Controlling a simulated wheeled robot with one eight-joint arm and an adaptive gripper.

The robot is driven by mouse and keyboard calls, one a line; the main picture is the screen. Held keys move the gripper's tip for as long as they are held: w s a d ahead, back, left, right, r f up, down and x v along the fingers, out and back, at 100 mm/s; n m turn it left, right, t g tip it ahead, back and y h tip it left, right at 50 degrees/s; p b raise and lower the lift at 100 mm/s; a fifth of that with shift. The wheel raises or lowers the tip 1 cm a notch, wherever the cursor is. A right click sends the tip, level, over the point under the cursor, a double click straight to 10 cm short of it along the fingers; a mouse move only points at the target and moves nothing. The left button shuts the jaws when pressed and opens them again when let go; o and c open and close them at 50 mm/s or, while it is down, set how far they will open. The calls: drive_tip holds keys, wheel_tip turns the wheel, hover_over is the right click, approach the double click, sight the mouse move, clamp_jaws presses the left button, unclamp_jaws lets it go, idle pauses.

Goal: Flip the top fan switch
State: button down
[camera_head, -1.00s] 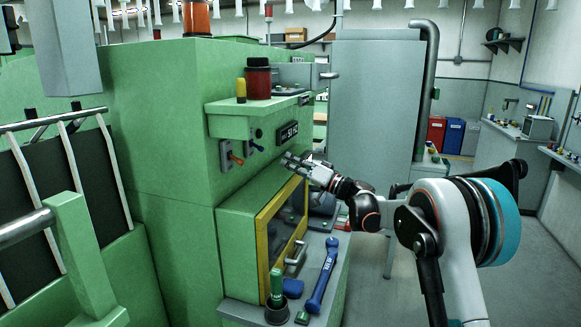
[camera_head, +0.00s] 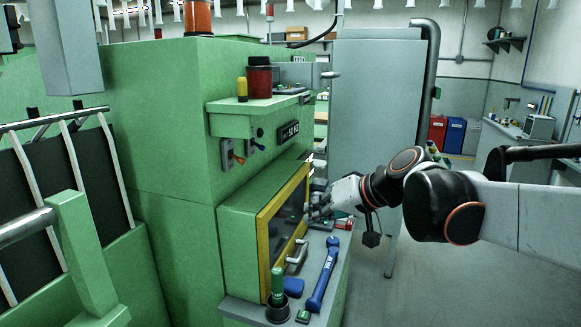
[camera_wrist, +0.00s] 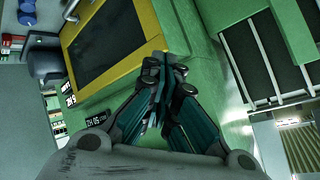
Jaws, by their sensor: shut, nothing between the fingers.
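Two toggle switches are on the green machine's front, below a ledge. One has an orange lever (camera_head: 236,157) on a grey plate; the other has a dark lever (camera_head: 259,146) and sits further right and slightly higher. I cannot read any label that tells which is the fan switch. My gripper (camera_head: 309,211) is shut and empty, lower than the switches and to their right, in front of the yellow-framed window. It is apart from both switches. In the wrist view the closed fingers (camera_wrist: 160,68) point toward the green machine and the yellow frame; I cannot make out the switches there.
The yellow-framed door (camera_head: 275,215) juts out below the switches, with a metal handle (camera_head: 297,252). A red jar (camera_head: 259,78) and yellow bottle (camera_head: 242,89) stand on the ledge.

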drive_tip(key=s+d+f+h, duration=0.2)
drive_tip(key=s+d+f, duration=0.2)
drive_tip(key=s, duration=0.4)
drive_tip(key=s+d+f+m+h, duration=0.1)
drive_tip(key=s+d+f+h, duration=0.2)
drive_tip(key=s, duration=0.5)
drive_tip(key=s+d+f+m+h, duration=0.1)
drive_tip(key=s+d+f+h, duration=0.2)
drive_tip(key=s+d+f, duration=0.2)
drive_tip(key=s+d, duration=0.2)
drive_tip(key=s, duration=0.1)
drive_tip(key=shift+d+f, duration=0.3)
